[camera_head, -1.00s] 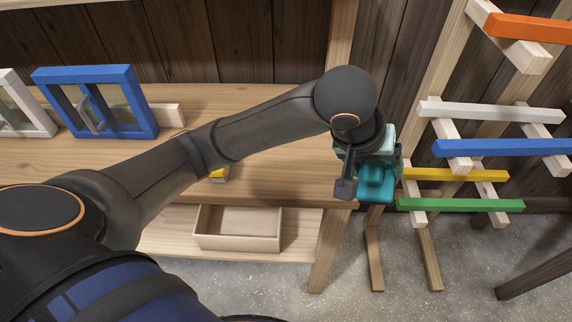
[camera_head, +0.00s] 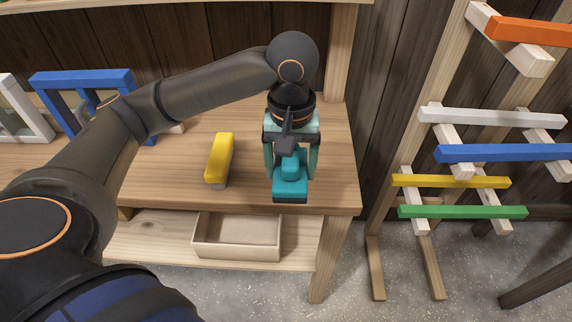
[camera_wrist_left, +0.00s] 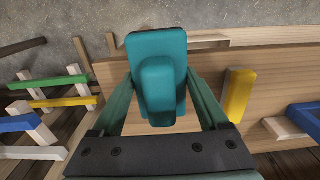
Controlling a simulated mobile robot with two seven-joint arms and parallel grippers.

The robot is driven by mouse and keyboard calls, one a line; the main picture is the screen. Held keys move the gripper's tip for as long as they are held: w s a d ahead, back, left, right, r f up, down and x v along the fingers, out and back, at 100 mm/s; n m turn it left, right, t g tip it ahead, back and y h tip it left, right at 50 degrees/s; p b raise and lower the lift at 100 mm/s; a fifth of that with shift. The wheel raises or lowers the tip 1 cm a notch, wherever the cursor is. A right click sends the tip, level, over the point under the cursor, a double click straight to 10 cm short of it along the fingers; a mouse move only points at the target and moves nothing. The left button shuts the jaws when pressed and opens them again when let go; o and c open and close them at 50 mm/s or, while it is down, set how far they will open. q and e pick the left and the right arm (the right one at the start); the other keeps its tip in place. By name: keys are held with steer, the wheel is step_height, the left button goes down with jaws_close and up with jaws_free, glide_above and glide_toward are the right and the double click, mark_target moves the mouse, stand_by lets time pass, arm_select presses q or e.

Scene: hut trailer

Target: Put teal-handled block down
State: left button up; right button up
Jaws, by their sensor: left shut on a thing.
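The teal-handled block (camera_head: 291,184) is a teal piece with a raised grip and a dark underside. My left gripper (camera_head: 291,160) is shut on it, with a finger on each side, over the right end of the wooden bench near its front edge. In the left wrist view the block (camera_wrist_left: 157,75) fills the space between the fingers of the gripper (camera_wrist_left: 160,95). I cannot tell whether its underside touches the bench top. My right gripper is not in view.
A yellow block (camera_head: 219,158) lies on the bench (camera_head: 335,150) left of the teal one. Blue and white framed panels (camera_head: 80,95) stand further left. An open box (camera_head: 238,237) sits on the shelf below. A rack with coloured bars (camera_head: 480,150) stands right.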

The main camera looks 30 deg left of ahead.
arm_select(q)
steer(key=w+a+f, duration=0.2)
steer(key=w, duration=0.1)
steer(key=w+a+f, duration=0.2)
steer(key=w+f, duration=0.1)
steer(key=w+a+f, duration=0.3)
steer(key=shift+b, duration=0.3)
steer(key=shift+w+a+f, duration=0.4)
steer(key=shift+w+f, duration=0.1)
steer(key=shift+f, duration=0.25)
steer(key=shift+f+p, duration=0.9)
steer(key=shift+p, duration=0.15)
steer(key=shift+f, duration=0.25)
steer(key=shift+s+f, duration=0.1)
steer(key=o, duration=1.3)
